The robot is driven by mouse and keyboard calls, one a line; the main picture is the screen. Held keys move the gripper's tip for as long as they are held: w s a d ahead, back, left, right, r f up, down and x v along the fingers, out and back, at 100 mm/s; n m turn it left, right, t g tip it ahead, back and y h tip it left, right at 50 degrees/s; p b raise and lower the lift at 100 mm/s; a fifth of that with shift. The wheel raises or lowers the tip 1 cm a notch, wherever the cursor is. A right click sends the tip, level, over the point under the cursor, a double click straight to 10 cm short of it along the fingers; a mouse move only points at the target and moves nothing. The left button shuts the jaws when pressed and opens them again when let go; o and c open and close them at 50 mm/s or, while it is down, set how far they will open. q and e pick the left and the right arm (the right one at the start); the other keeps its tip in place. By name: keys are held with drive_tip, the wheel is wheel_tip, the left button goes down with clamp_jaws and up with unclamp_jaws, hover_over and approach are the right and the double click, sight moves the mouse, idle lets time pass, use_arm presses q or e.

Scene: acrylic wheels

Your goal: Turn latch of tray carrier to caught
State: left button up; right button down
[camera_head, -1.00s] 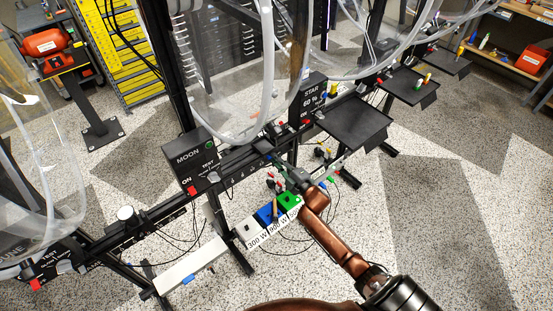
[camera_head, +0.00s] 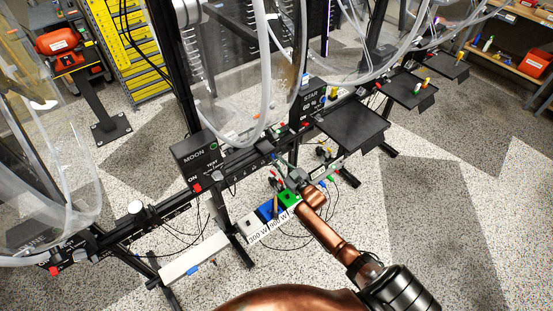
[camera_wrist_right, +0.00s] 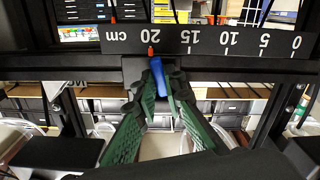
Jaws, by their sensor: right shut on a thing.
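My right gripper (camera_wrist_right: 162,88) is shut on a blue latch lever (camera_wrist_right: 157,74) in the right wrist view, with its green-padded fingers on either side of it. The lever tilts slightly and sits at a black carrier block (camera_wrist_right: 133,72) on the dark rail, below the ruler's 20 cm end. A small red pointer stands above the block. In the head view my right gripper (camera_head: 283,165) is at the rail, and the lever there is too small to make out. A black tray (camera_head: 352,125) lies to its right. My left gripper is not in view.
The MOON box (camera_head: 193,157) and STAR box (camera_head: 312,98) stand along the rail. White, blue and green weight blocks (camera_head: 268,212) sit just below my right gripper. Clear acrylic wheels (camera_head: 250,70) rise behind the rail. Open speckled floor lies to the right.

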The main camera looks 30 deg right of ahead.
drive_tip(key=shift+f+m+p, duration=0.1)
drive_tip(key=shift+m+p, duration=0.3)
drive_tip(key=shift+m, duration=1.1)
drive_tip(key=c, duration=2.3)
unclamp_jaws()
drive_tip(key=s, duration=1.2)
drive_tip(key=shift+d, duration=0.45)
